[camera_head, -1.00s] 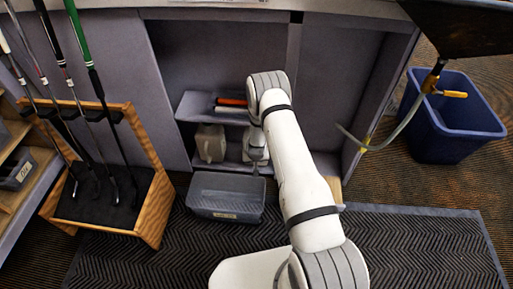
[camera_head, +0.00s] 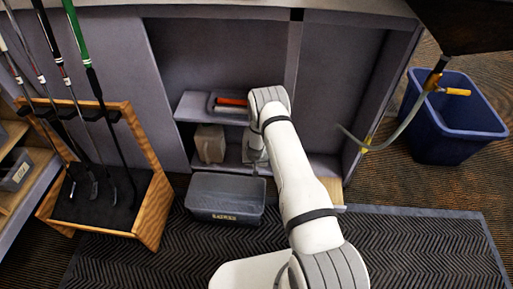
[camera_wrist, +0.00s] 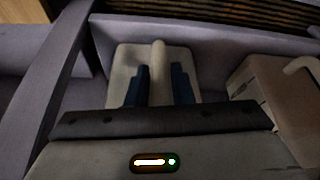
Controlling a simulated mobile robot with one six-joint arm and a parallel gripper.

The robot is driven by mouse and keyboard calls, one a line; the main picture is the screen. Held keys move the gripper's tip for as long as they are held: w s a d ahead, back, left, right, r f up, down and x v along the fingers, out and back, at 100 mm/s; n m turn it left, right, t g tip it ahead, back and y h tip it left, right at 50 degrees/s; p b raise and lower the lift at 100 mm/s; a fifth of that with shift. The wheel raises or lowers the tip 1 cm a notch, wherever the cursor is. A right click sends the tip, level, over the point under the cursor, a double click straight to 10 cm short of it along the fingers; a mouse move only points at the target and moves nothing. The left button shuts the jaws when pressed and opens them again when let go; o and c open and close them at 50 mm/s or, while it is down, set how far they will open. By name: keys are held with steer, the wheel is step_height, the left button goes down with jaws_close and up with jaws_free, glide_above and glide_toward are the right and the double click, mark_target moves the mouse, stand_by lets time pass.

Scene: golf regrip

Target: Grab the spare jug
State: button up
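A pale jug (camera_wrist: 124,65) with an upright rounded handle is centred in the wrist view. My gripper (camera_wrist: 160,72) is open. Its two blue fingers stand on either side of the handle, with a gap on each side. A second beige jug (camera_wrist: 262,95) with its own handle is at the right of the wrist view. In the head view one beige jug (camera_head: 210,143) shows inside the cabinet, left of my gripper. The jug at my gripper is mostly hidden there by my arm. I cannot tell from labels which jug is the spare.
The cabinet shelf (camera_head: 192,106) above the jugs holds a tray with a red item (camera_head: 232,101). A grey bin (camera_head: 226,196) stands on the floor in front. A club rack (camera_head: 150,215) is at left and a blue bin (camera_head: 450,140) at right, beside a hose (camera_head: 405,120).

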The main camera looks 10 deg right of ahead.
jaws_close()
steer(key=shift+r, duration=0.15)
